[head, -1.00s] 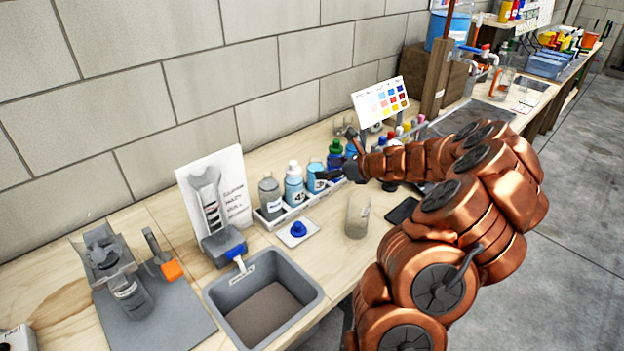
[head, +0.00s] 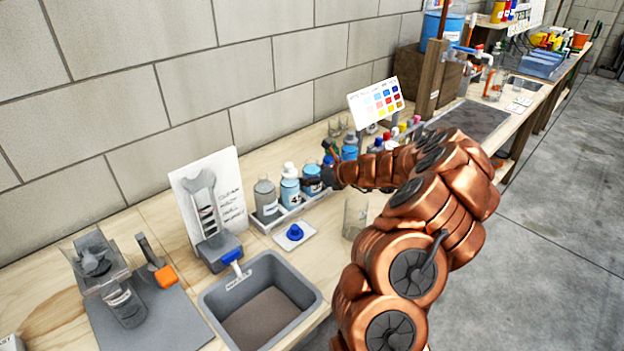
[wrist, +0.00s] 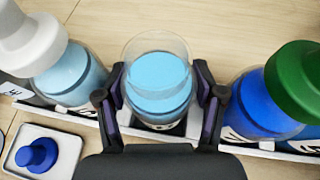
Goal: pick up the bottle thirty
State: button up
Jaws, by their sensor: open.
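An uncapped clear bottle of light blue liquid (wrist: 158,85) stands upright in the rack, between the two fingers of my open gripper (wrist: 160,100) in the wrist view. Small gaps seem to show beside the fingers; I cannot tell if either touches. In the head view the same bottle (head: 311,182) is at my gripper (head: 328,176), partly hidden by it. Its number cannot be read, so I cannot confirm it is bottle thirty. A white-capped light blue bottle (wrist: 68,72) stands to its left, and a green-capped dark blue bottle (wrist: 255,105) to its right.
A blue cap (head: 295,233) lies on a small white tray in front of the rack (head: 268,226). A clear empty beaker (head: 354,218) stands near my arm. A grey bin (head: 310,299) is at the front. A grey-capped bottle (head: 266,199) stands at the rack's left end.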

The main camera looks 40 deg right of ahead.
jog(key=shift+x, duration=0.75)
jog(key=c, duration=1.3)
